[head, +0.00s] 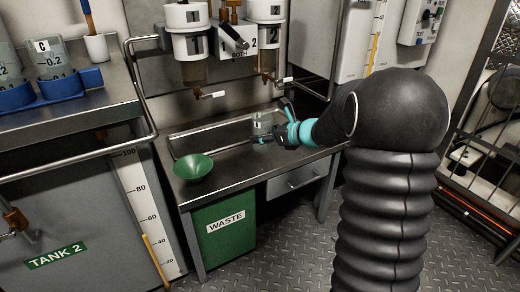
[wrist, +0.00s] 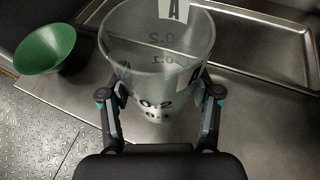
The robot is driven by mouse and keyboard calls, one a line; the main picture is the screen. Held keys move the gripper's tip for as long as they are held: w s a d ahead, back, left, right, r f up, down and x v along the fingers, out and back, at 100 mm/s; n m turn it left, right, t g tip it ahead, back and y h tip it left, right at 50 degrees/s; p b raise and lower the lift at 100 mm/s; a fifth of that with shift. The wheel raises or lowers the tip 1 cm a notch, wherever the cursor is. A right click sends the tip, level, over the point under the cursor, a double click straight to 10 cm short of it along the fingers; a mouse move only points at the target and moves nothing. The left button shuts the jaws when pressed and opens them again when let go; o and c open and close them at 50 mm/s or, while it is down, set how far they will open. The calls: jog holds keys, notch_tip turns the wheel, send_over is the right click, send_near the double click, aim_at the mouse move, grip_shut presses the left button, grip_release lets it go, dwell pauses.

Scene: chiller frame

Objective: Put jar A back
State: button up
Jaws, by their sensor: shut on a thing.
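Jar A (wrist: 140,45) is a clear, open-topped jar with a white letter A label and dark level marks. In the wrist view my gripper (wrist: 160,98) has one finger on each side of it and is shut on it. The jar looks empty. In the head view jar A (head: 262,122) and my gripper (head: 268,138) are at the steel bench, by the shallow tray (head: 215,146). I cannot tell whether the jar's base touches the bench. A blue rack (head: 91,79) stands on the left counter, holding jar C (head: 45,57) and another clear jar.
A green funnel (head: 193,167) sits at the bench's front left, above the green WASTE panel (head: 225,227). Dispensers 1 (head: 187,18) and 2 (head: 265,9) hang above the bench with taps. A metal rail (head: 146,100) edges the left counter.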

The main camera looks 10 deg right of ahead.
aim_at(260, 147)
jog(key=shift+w+a+f, duration=0.25)
jog(key=shift+a+f, duration=0.15)
jog(key=shift+a, duration=0.1)
jog(key=shift+f+b, duration=0.55)
jog(key=shift+f, duration=1.4)
jog(key=shift+f, duration=0.2)
jog(key=o, duration=1.3)
